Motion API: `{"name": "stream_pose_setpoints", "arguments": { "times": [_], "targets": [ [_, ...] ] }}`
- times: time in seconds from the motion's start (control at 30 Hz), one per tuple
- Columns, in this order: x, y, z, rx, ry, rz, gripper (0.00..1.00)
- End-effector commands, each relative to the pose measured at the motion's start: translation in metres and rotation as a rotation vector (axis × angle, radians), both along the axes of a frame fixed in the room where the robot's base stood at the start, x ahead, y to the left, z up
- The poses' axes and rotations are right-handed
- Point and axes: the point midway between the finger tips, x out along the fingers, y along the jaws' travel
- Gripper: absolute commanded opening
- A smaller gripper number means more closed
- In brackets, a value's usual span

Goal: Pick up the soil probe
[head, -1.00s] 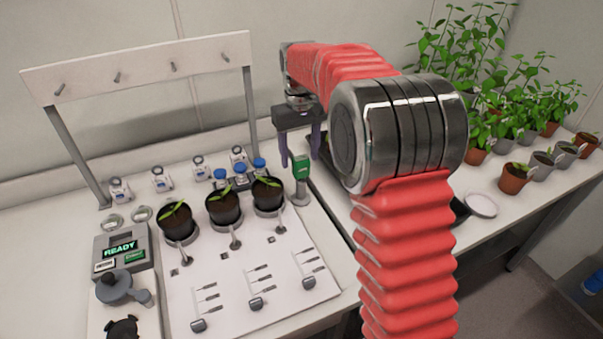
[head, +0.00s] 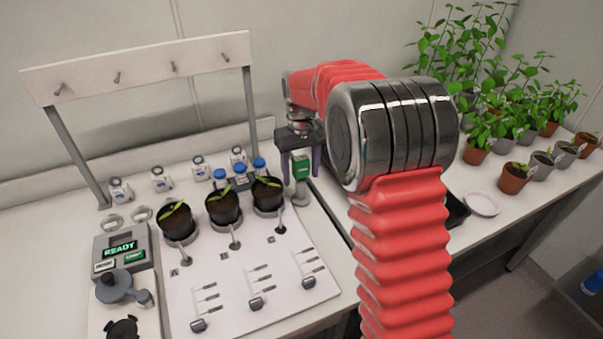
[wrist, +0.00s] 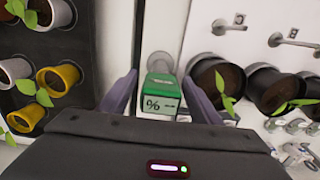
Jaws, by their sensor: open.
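The soil probe (head: 301,169) is a green device with a pale display, standing upright in a grey round holder (head: 301,198) to the right of the potted seedlings. In the wrist view the green probe (wrist: 161,96) shows its "%" display. My gripper (head: 301,179) is open, with its fingers pointing down on either side of the probe's head. In the wrist view my gripper (wrist: 161,94) has one finger on each side of the probe, with a small gap visible at least on the right. The probe's lower part is mostly hidden.
Black pots with seedlings (head: 223,208) stand close left of the probe. Blue-capped bottles (head: 240,171) are behind them. A dark tray with yellow and grey pots (wrist: 75,110) lies on the probe's other side. A "READY" console (head: 122,250) is at far left.

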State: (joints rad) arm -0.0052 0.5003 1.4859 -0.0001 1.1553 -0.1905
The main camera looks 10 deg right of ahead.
Motion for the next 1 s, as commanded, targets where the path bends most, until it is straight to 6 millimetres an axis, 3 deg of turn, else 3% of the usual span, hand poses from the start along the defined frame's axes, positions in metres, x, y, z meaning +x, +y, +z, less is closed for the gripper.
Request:
{"name": "stream_pose_setpoints", "arguments": {
  "times": [0.53, 1.0],
  "targets": [
    [-0.0001, 0.0005, -0.0010, 0.000, 0.000, 0.001, 0.58],
    [-0.0001, 0.0007, -0.0009, 0.000, 0.000, 0.001, 0.25]
  ]
}}
